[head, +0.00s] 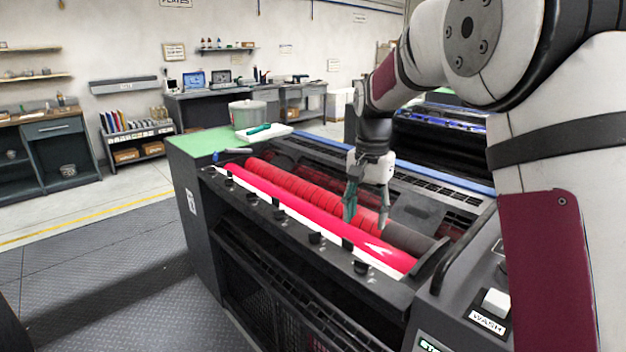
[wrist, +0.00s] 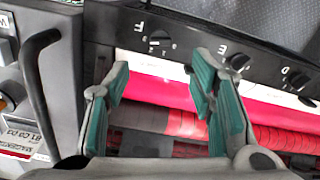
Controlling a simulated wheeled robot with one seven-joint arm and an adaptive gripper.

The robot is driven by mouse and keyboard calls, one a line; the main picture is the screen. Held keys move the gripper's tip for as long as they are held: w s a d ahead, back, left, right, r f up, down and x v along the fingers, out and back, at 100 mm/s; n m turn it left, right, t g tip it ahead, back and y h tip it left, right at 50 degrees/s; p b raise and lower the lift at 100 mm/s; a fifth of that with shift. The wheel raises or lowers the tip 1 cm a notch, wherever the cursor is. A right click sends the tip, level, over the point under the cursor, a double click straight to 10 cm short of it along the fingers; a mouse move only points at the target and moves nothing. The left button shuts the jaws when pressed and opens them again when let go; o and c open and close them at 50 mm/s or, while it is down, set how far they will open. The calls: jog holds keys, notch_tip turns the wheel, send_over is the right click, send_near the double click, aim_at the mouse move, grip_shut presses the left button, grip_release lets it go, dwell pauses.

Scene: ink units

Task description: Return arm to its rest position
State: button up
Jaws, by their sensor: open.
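My gripper (head: 363,200) hangs from my arm over the right part of the press's red ink rollers (head: 290,182) in the head view. Its fingers point down. In the wrist view my gripper (wrist: 158,95) shows two teal-padded fingers spread apart with nothing between them. Below them are the pink-red ink strip (wrist: 165,88) and the rollers (wrist: 190,125). I cannot tell how far the fingertips are above the rollers. My arm arches in from the right side of the head view.
A row of black knobs (head: 314,238) lines the press's front edge; a lettered knob (wrist: 158,40) shows up close. A black handle (head: 458,248) and a white WASH button (head: 495,302) stand at right. A green top (head: 205,143) holds a pale tray (head: 283,131). Floor at left is clear.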

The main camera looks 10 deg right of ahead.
jog(key=s+r+n+t, duration=0.1)
jog(key=s+r+n, duration=0.1)
jog(key=s+r, duration=0.5)
jog(key=s+f+n+t, duration=0.1)
jog(key=s+n+t, duration=0.2)
jog(key=s, duration=2.2)
jog(key=shift+d+f+n+t, duration=0.3)
jog(key=shift+f+n+t, duration=0.1)
jog(key=shift+n, duration=1.1)
